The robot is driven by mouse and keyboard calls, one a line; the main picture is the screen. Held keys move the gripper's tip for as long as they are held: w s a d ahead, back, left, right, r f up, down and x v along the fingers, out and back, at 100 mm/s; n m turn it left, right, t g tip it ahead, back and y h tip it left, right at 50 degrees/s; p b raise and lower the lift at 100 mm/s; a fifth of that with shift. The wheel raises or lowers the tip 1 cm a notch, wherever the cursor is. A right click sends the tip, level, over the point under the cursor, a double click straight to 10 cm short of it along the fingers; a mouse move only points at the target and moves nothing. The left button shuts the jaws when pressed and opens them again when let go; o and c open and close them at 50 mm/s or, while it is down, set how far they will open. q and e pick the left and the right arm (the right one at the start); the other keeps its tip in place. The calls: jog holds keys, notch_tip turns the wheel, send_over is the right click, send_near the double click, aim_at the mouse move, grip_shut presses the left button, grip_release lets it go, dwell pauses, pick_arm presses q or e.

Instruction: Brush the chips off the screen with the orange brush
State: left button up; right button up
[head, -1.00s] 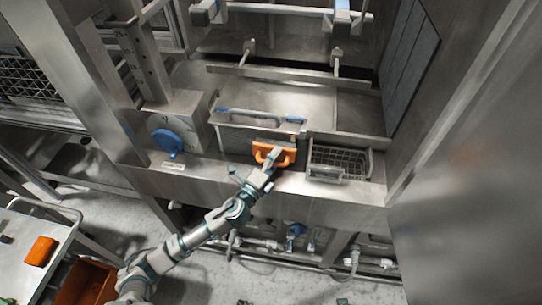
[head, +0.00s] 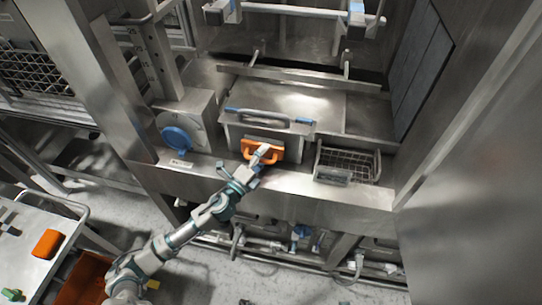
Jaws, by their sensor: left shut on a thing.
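The orange brush (head: 262,149) is in the middle of the head view, against the front of a steel box with a grey, blue-ended handle (head: 268,117). My left gripper (head: 262,153) is shut on the brush. The brush's underside is hidden, and I cannot tell whether it touches the box front. I cannot make out the screen or any chips for certain at this size. My right gripper is not in view.
A wire basket (head: 348,165) sits right of the brush on the steel ledge. A blue round knob (head: 177,141) is at left. A cart (head: 28,262) with an orange block (head: 47,243) and an orange bin (head: 84,278) stand lower left. A steel wall closes off the right.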

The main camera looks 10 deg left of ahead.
pick_arm(q)
jog(key=shift+a, duration=1.5)
jog(key=shift+d, duration=0.15)
jog(key=shift+s+d, duration=0.1)
jog(key=shift+s, duration=0.05)
jog(key=shift+s+d, duration=0.1)
jog(key=shift+s, duration=0.25)
jog(key=shift+s+a, duration=0.15)
jog(key=shift+s, duration=1.1)
jog(key=shift+s+a, duration=0.15)
jog(key=shift+s, duration=1.1)
jog(key=shift+d, duration=0.15)
